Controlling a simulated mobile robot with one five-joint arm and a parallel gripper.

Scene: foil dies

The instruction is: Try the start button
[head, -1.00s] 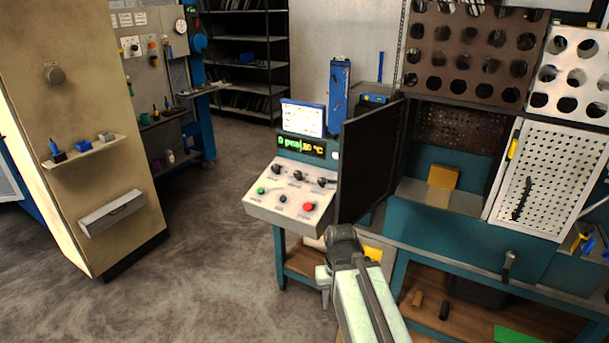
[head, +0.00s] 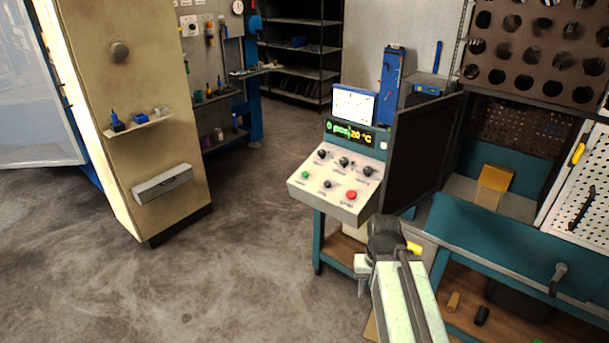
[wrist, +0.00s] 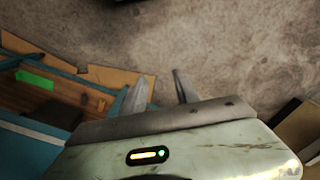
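The control console (head: 330,197) has a sloped grey panel with several dark knobs, a green button (head: 306,174) at its left and a red button (head: 351,195) at its lower right. The button labels are too small to read. A lit display (head: 350,134) shows green and yellow text above the panel. My gripper (wrist: 157,82) is open, with two grey fingers apart and nothing between them in the wrist view. In the head view my arm is below and right of the console, clear of the buttons; the fingers cannot be made out there.
A dark open door panel (head: 420,155) stands just right of the console. A teal workbench (head: 500,240) fills the right side. A beige cabinet (head: 135,90) with a small shelf stands at the left. The floor (head: 250,270) between cabinet and console is clear.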

